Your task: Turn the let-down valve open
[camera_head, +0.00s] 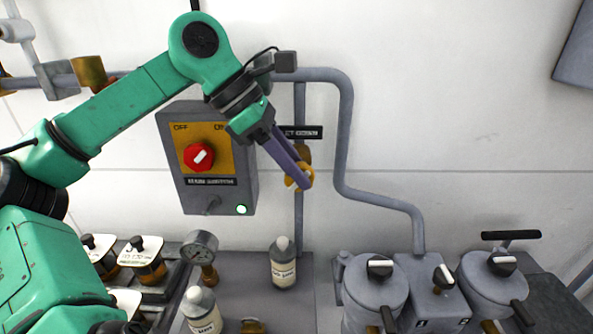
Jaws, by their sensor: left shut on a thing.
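The let-down valve (301,154) is a brass-coloured fitting on a thin vertical grey pipe, right of the switch box. A black label plate above it is partly hidden by my arm, its text only partly readable. My left gripper (300,179) reaches down from the upper left, its purple-grey fingers shut on the valve's yellow-brass handle. The fingers hide most of the handle, so I cannot tell its exact angle. My right gripper is not in view.
A grey switch box (245,190) with a red knob (198,157) and lit green lamp is close beside my left gripper. Below stand a gauge (200,247), bottles (283,265), lidded jars (142,262) and grey pots (373,290). A thick pipe (346,130) bends at right.

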